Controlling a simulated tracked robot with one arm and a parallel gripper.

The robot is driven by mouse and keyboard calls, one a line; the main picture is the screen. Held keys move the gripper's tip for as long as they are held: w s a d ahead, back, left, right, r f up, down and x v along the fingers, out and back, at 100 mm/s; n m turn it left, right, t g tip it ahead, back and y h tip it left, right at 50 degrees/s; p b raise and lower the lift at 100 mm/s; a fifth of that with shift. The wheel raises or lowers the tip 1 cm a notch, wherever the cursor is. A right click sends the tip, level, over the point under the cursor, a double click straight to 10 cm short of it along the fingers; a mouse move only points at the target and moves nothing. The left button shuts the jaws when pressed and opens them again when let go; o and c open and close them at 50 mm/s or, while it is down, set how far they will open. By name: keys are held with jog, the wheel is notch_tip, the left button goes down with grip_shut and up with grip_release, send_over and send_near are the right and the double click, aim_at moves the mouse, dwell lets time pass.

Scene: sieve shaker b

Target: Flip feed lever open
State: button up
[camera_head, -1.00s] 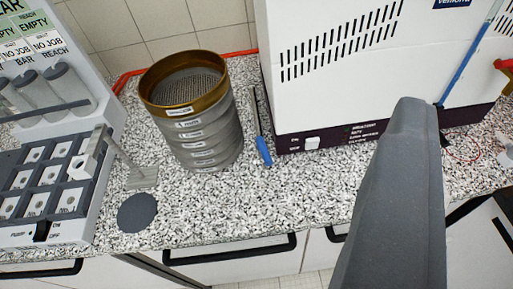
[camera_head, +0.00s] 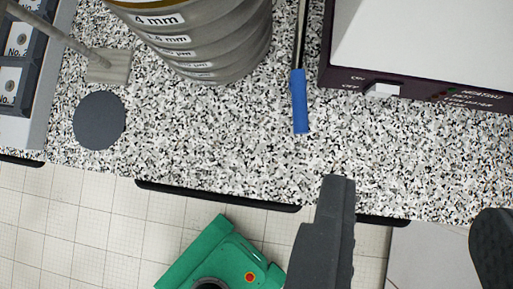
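I cannot pick out a part that is clearly the feed lever. A thin metal rod with a flat grey end (camera_head: 108,66) lies at the upper left; I cannot tell what it is. A green machine (camera_head: 192,262) with a red-and-yellow button stands low at the bottom, partly cut off by the frame. My gripper (camera_head: 415,200) shows as two dark fingers at the lower right, apart, with nothing between them. They are in front of the counter edge, and the left finger is just right of the green machine.
A stack of metal sieves (camera_head: 205,45) stands on the speckled counter (camera_head: 210,135). A blue-handled tool (camera_head: 299,100) lies beside it, left of a heating unit (camera_head: 410,90) with a switch. A dark disc (camera_head: 99,120) lies at the left. Tiled floor shows below.

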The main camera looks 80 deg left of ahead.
aim_at(300, 112)
jog(key=w+a+f+g+p, duration=0.1)
jog(key=a+f+p, duration=0.1)
jog(key=f, duration=0.4)
jog(key=w+a+f+n+p, duration=0.1)
jog(key=w+a+f+p, duration=0.1)
jog(key=f, duration=0.4)
jog(key=w+a+f+n+g+p, duration=0.1)
jog(key=w+a+f+p, duration=0.1)
jog(key=f, duration=0.5)
jog(key=shift+w+a+f+g+p, duration=0.15)
jog(key=shift+a+g+p, duration=0.15)
jog(key=shift+p, duration=0.25)
grip_shut()
